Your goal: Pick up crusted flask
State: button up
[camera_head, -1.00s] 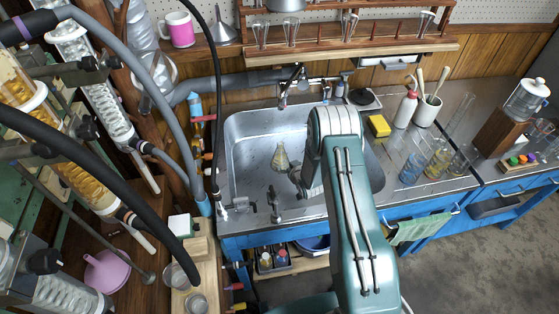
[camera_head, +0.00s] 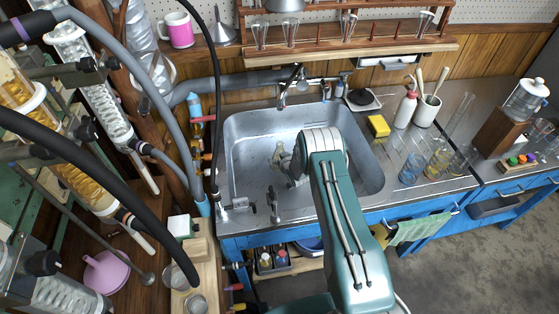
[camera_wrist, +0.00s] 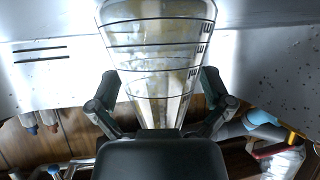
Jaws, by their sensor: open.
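The crusted flask (camera_head: 278,152) is a clear conical glass vessel with yellowish stains, in the steel sink (camera_head: 240,170). In the wrist view the flask (camera_wrist: 160,45) fills the upper middle, with dark graduation lines and cloudy whitish and brown crust. Its wide end is at the top of that picture and it narrows downward. My gripper (camera_wrist: 160,82) is open, with one dark finger on each side of the flask's narrow part. I cannot tell whether the fingers touch the glass. In the head view my gripper (camera_head: 287,161) partly hides the flask.
A faucet (camera_head: 290,85) stands behind the sink. A yellow sponge (camera_head: 378,126), a white bottle (camera_head: 405,108) and several beakers are on the counter to the right. Glass columns and hoses (camera_head: 175,95) crowd the left. The sink floor around the flask looks clear.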

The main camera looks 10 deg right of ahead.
jog(key=c, duration=1)
jog(key=shift+r, duration=0.1)
